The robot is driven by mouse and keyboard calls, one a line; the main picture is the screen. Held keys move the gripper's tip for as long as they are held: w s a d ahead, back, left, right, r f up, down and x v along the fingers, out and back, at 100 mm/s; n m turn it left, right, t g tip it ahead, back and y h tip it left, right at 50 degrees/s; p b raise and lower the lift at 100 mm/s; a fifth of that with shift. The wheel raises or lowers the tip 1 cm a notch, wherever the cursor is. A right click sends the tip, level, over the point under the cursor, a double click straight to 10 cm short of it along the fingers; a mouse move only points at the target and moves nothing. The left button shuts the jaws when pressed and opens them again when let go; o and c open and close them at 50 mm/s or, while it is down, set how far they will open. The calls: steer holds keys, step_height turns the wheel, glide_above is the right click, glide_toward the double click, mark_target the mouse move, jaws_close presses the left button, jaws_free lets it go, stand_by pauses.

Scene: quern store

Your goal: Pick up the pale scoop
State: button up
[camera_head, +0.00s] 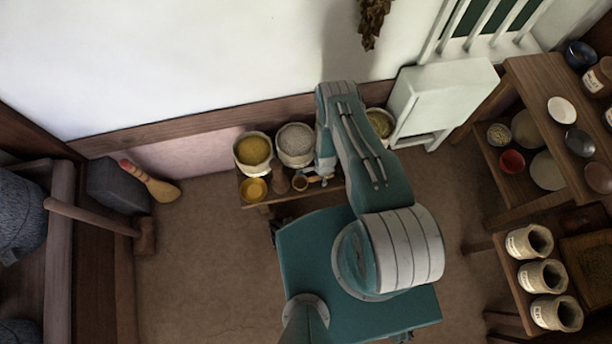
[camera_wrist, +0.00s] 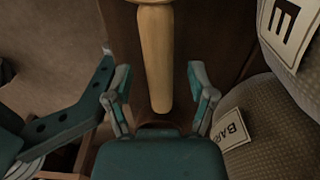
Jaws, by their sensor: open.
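In the wrist view a pale wooden handle (camera_wrist: 157,60), seemingly that of the pale scoop, runs from the top edge down between the fingers. Its rounded end lies close to my palm. A thicker pale part shows at the top edge; the bowl is out of view. My gripper (camera_wrist: 158,78) is open, with one finger on each side of the handle and a visible gap at both sides. In the head view my arm covers most of the gripper, above the low wooden bench (camera_head: 283,197); I cannot clearly make out the scoop there.
Labelled sacks (camera_wrist: 250,130) stand close by my right finger. In the head view, sacks of yellow (camera_head: 253,151) and grey grain (camera_head: 295,142) stand behind small vessels. A white cabinet (camera_head: 440,95) is to the right. A red-handled paddle (camera_head: 155,184) leans at the left. The floor (camera_head: 200,260) at left is clear.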

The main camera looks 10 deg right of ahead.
jaws_close()
steer(key=shift+r, duration=0.1)
